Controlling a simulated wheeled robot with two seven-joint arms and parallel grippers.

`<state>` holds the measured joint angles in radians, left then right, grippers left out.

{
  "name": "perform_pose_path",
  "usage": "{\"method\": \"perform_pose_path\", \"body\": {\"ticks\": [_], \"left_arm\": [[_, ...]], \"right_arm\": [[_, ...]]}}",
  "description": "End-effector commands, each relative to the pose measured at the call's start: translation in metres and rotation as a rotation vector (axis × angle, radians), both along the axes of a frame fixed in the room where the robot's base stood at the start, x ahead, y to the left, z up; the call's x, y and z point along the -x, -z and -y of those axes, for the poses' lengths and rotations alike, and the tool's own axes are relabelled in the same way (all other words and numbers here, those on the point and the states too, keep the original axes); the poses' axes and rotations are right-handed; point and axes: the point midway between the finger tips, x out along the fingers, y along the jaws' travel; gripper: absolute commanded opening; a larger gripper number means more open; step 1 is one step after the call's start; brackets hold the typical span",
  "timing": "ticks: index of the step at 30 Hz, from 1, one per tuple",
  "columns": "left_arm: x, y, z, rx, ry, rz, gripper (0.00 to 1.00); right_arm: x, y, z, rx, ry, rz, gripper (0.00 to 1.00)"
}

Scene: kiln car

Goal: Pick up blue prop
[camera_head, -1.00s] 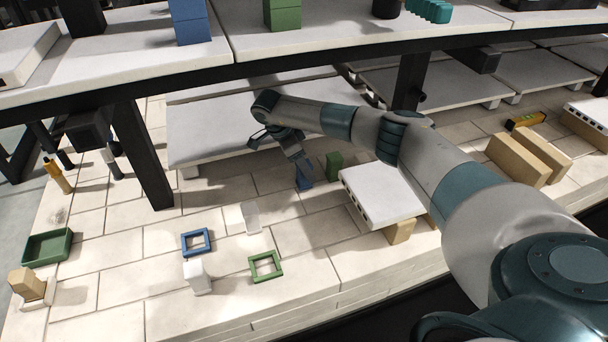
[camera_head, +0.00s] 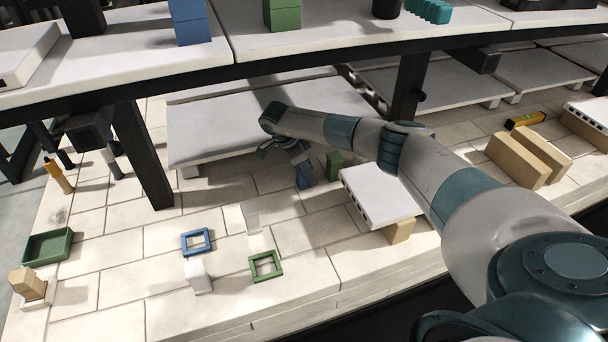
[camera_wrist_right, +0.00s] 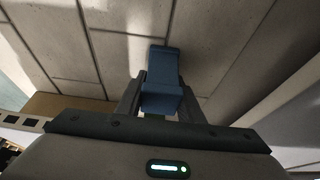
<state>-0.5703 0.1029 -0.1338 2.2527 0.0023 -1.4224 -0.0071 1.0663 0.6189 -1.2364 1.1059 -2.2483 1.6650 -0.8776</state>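The blue prop (camera_head: 305,177) is a small block standing on the pale brick deck under the upper shelf. In the right wrist view the blue prop (camera_wrist_right: 162,70) shows between the two fingers of my right gripper (camera_wrist_right: 160,92). A finger lies close along each side of it; I cannot tell whether they press on it. In the head view my right gripper (camera_head: 302,162) comes down over the prop and hides its upper part. My left gripper is not in view.
A green prop (camera_head: 334,165) stands just right of the blue one. A white slab (camera_head: 380,193) on tan blocks is close by on the right. The shelf's dark beam (camera_head: 230,78) runs above. Blue (camera_head: 195,242) and green (camera_head: 265,266) frames lie in front.

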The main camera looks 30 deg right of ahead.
Motion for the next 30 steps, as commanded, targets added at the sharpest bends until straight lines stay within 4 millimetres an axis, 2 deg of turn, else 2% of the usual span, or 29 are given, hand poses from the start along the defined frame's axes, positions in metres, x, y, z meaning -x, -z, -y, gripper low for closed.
{"method": "perform_pose_path", "body": {"ticks": [10,14,21,30], "left_arm": [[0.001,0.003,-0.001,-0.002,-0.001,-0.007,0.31],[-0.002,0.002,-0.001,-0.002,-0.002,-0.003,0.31],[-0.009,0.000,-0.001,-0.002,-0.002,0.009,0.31],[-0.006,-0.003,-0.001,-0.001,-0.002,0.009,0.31]], "right_arm": [[0.000,-0.002,0.000,0.000,0.001,0.001,0.09],[-0.001,-0.008,0.001,0.001,0.000,0.002,0.09],[-0.001,-0.039,0.001,0.000,-0.002,0.004,0.09],[-0.001,-0.086,0.000,0.001,0.000,0.003,0.09]]}}
